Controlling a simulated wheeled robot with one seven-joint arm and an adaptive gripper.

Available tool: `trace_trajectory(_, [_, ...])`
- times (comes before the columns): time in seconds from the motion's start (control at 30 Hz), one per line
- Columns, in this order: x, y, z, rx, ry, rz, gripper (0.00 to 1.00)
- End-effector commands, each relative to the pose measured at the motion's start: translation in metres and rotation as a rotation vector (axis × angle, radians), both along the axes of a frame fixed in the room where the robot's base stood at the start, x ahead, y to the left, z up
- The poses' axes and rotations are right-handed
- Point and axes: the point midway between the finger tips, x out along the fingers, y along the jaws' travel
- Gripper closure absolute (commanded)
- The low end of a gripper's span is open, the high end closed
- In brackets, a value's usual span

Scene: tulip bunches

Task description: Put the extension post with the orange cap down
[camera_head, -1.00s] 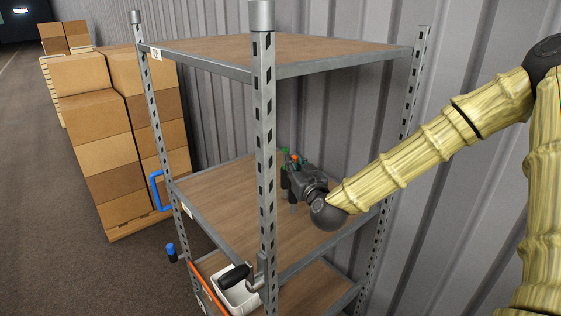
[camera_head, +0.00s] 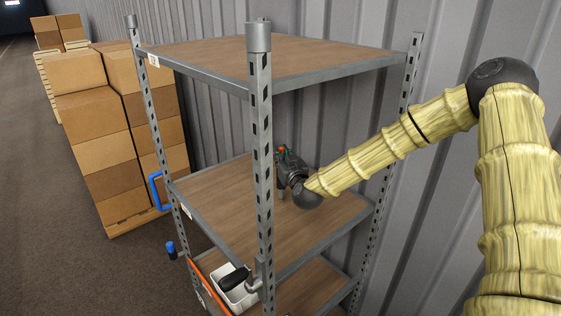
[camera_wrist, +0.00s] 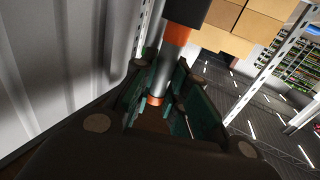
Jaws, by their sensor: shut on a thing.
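My gripper (camera_head: 286,160) is over the middle shelf board (camera_head: 235,195) of the grey metal rack, near its back. In the wrist view, the green-padded fingers (camera_wrist: 163,105) are shut around the extension post (camera_wrist: 170,65), a silver tube with orange rings and a dark upper end. A small orange part of it shows at the gripper in the head view (camera_head: 281,150).
The rack's front upright (camera_head: 265,150) and top shelf (camera_head: 290,57) stand close to my arm. A white bin (camera_head: 240,297) sits below, beside an orange strip (camera_head: 207,285). A blue handle (camera_head: 155,190) is at the left upright. Cardboard boxes (camera_head: 100,135) stand behind. Much of the middle shelf is clear.

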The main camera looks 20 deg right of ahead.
Motion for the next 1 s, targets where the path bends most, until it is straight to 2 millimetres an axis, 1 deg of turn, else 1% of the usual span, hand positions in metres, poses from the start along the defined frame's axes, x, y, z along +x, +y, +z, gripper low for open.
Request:
trace_trajectory(0.13, [-0.001,-0.001,-0.013,0.000,0.004,-0.001,1.00])
trace_trajectory(0.3, [-0.001,-0.001,-0.024,0.000,0.002,-0.001,1.00])
trace_trajectory(0.83, [-0.001,0.000,-0.032,-0.001,0.000,0.000,1.00])
trace_trajectory(0.87, [-0.001,0.000,-0.032,-0.001,0.001,0.000,0.83])
trace_trajectory(0.9, [-0.001,0.000,-0.032,-0.001,0.001,-0.001,0.76])
trace_trajectory(0.97, [-0.001,-0.001,-0.032,0.000,0.001,-0.001,0.65])
trace_trajectory(1.0, [-0.001,-0.001,-0.032,0.000,0.001,-0.001,0.64])
